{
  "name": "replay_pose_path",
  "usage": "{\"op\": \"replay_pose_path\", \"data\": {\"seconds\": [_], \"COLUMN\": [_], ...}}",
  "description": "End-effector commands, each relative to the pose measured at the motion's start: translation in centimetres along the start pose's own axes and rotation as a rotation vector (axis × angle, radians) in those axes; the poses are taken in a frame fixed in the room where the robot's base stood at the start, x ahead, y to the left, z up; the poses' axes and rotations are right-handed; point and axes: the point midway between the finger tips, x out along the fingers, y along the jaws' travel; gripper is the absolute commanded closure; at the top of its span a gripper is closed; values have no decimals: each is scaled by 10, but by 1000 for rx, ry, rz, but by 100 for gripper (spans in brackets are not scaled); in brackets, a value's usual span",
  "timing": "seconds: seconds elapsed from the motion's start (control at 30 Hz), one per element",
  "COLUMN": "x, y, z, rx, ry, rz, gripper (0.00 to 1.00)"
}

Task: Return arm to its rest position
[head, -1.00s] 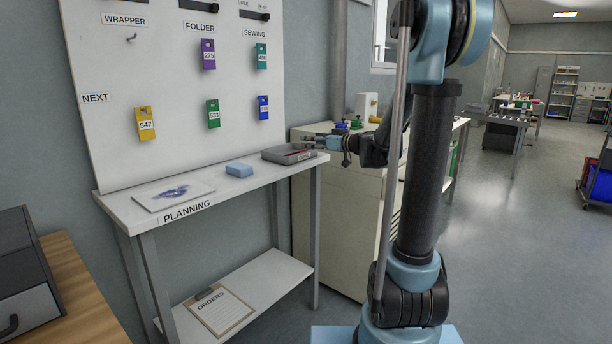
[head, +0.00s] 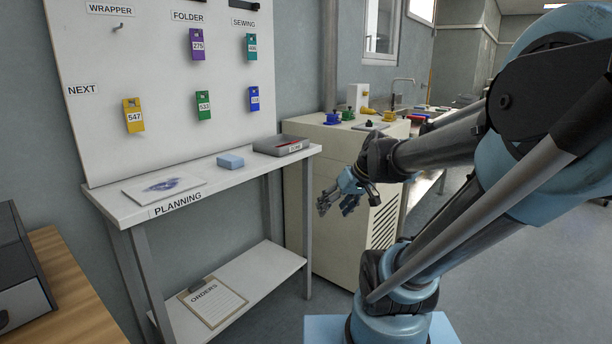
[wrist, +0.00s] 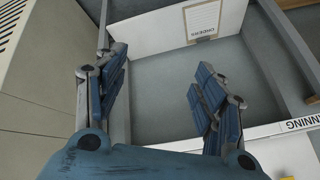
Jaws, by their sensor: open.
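My gripper (head: 338,198) is open and empty. In the head view it hangs in front of the beige cabinet, to the right of the planning table's right end. In the wrist view its two blue-padded fingers (wrist: 160,95) are spread wide with only grey floor between them. My arm reaches from the lower right up to a bent elbow at the right edge, then back left to the gripper.
The planning table (head: 225,186) holds a picture sheet, a blue block (head: 230,161) and a grey tray (head: 281,146). An orders clipboard (head: 213,300) lies on its lower shelf. A white board (head: 165,60) with several numbered tags stands behind. The beige cabinet (head: 330,240) stands close beyond my gripper.

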Motion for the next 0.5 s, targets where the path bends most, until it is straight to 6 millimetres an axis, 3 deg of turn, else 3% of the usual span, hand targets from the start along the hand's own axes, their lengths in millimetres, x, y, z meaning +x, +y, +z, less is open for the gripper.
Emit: {"op": "replay_pose_path", "data": {"seconds": [0.1,0.3,0.5], "x": [-3,-11,-19], "y": [11,34,52], "z": [47,115,156], "rx": [76,208,297], "ry": [-83,-196,-252], "rz": [84,243,358], "gripper": [37,37,37]}}
